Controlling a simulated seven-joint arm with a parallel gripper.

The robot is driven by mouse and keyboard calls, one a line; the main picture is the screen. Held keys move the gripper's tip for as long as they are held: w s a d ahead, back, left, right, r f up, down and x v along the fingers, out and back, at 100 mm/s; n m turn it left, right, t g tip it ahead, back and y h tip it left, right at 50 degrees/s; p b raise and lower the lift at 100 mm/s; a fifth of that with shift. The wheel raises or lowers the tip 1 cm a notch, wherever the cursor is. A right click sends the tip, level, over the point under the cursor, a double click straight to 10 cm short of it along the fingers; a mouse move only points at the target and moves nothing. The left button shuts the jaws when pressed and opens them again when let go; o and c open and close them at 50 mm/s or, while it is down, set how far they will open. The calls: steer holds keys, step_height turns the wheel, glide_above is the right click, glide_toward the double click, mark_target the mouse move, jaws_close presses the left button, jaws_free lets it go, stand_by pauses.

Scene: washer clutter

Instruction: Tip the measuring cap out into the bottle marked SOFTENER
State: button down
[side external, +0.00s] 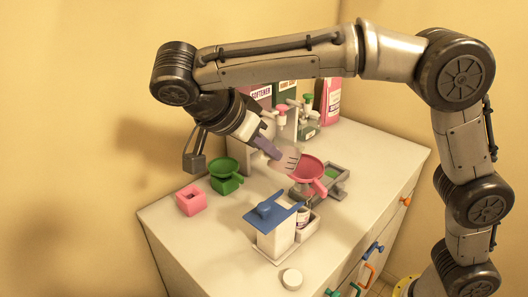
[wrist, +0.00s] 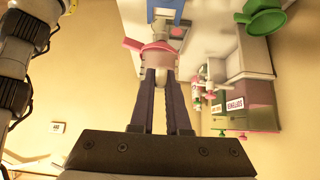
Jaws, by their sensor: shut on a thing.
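My gripper (side external: 270,149) is shut on the measuring cap (side external: 287,160), a clear cup with dark marks, held tilted above the worktop. Its mouth end is close to the pink funnel (side external: 309,168); I cannot tell if they touch. In the wrist view the cap (wrist: 158,58) sits between my fingertips (wrist: 160,76), with the pink funnel (wrist: 133,45) just beyond it. A container labelled SOFTENER (side external: 261,93) stands at the back by the wall; its label also shows in the wrist view (wrist: 234,88). What lies under the pink funnel is largely hidden, and so are the cap's contents.
A green funnel (side external: 226,177) and a pink block (side external: 191,201) are at left. A white stand with a blue top (side external: 268,209) is in front, near a round white lid (side external: 292,279). A grey tray (side external: 338,183) is at right. Pump bottles (side external: 308,126) and a pink carton (side external: 329,101) stand behind.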

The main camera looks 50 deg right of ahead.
steer(key=shift+d+r+y, duration=0.25)
steer(key=shift+d+y, duration=0.95)
steer(key=shift+d, duration=0.2)
steer(key=shift+d+r+y, duration=0.75)
steer(key=shift+r+y, duration=0.15)
steer(key=shift+y, duration=0.5)
steer(key=shift+d, duration=0.15)
steer(key=shift+d+f+y, duration=0.15)
steer(key=shift+d+y, duration=0.5)
steer(key=shift+y, duration=0.55)
steer(key=shift+d, duration=0.1)
steer(key=shift+d+y, duration=0.8)
steer(key=shift+y, duration=0.5)
